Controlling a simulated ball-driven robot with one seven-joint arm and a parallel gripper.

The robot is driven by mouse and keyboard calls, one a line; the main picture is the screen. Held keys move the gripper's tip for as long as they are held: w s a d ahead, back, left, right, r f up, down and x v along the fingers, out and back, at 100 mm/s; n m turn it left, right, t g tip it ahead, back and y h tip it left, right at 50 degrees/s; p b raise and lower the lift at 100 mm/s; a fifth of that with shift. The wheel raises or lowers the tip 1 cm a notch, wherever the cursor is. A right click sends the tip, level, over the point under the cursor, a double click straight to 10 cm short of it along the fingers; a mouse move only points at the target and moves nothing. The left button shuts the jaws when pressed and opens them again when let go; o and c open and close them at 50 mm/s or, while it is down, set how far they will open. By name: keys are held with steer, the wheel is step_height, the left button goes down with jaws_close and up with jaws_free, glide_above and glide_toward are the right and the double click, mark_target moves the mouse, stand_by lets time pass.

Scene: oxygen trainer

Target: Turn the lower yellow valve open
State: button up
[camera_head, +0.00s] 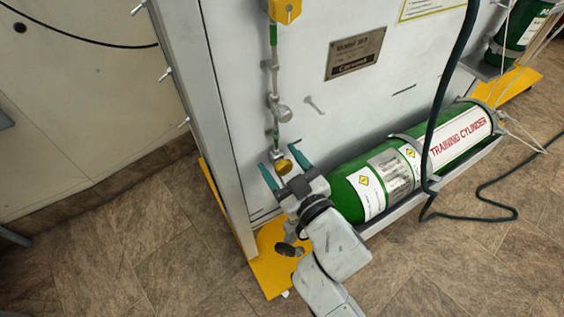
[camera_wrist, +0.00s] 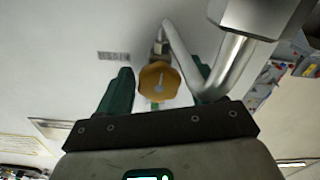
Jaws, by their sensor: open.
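The lower yellow valve (camera_head: 283,166) sits at the bottom end of a thin vertical pipe on the white panel. In the wrist view the yellow valve (camera_wrist: 159,80) shows as a rounded knob with a pale mark on its face. My gripper (camera_head: 279,164) is open, with its two green fingers on either side of the valve. A gap shows between the left finger and the knob; contact on the right is hard to tell.
A green training cylinder (camera_head: 398,168) lies in a rack right of my arm. A dark hose (camera_head: 441,125) hangs across it. A second yellow fitting (camera_head: 284,10) is higher on the pipe. A curved metal tube (camera_wrist: 228,68) passes close to the right finger.

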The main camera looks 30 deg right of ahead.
steer(key=s, duration=1)
steer(key=shift+s, duration=0.4)
